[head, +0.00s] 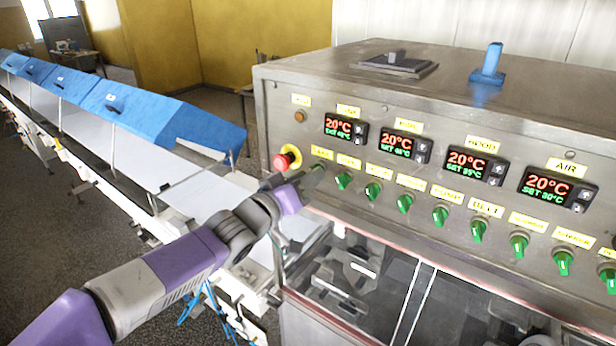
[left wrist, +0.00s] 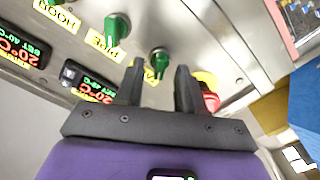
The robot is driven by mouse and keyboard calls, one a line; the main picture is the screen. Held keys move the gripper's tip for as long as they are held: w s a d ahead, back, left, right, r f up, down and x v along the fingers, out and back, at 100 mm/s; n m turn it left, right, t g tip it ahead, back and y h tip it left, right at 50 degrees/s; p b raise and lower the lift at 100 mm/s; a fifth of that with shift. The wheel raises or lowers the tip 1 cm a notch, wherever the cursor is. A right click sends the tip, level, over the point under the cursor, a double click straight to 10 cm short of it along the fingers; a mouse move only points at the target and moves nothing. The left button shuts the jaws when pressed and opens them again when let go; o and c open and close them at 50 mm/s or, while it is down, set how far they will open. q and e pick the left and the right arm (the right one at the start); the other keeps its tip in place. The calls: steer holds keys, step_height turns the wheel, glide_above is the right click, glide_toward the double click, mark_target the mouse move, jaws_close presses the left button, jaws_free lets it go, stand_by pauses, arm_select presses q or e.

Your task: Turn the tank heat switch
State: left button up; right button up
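The control panel has a row of green rotary switches below yellow labels. The leftmost switch shows in the left wrist view (left wrist: 159,60); its label is mostly hidden, but it sits beside the switch labelled PIPE (left wrist: 117,28), so it appears to be the tank heat switch. My left gripper (head: 314,178) is at the left end of the row and largely covers this switch in the head view. In the left wrist view the gripper (left wrist: 160,68) is open, with its fingertips apart on either side of the switch. Contact cannot be told. My right gripper is not in view.
A red emergency stop (head: 285,160) with a yellow collar is close left of the gripper. Several displays (head: 345,128) reading 20°C sit above the switches. A conveyor with blue covers (head: 150,110) runs at left. A glazed compartment (head: 360,270) lies below the panel.

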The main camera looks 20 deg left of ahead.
arm_select(q)
steer(key=shift+w+d, duration=0.15)
steer(key=shift+w, duration=0.3)
jaws_close()
steer(key=m+b, duration=0.2)
steer(key=m, duration=0.9)
steer(key=shift+m, duration=0.3)
steer(key=shift+m+b, duration=0.3)
stand_by(0.5)
jaws_free()
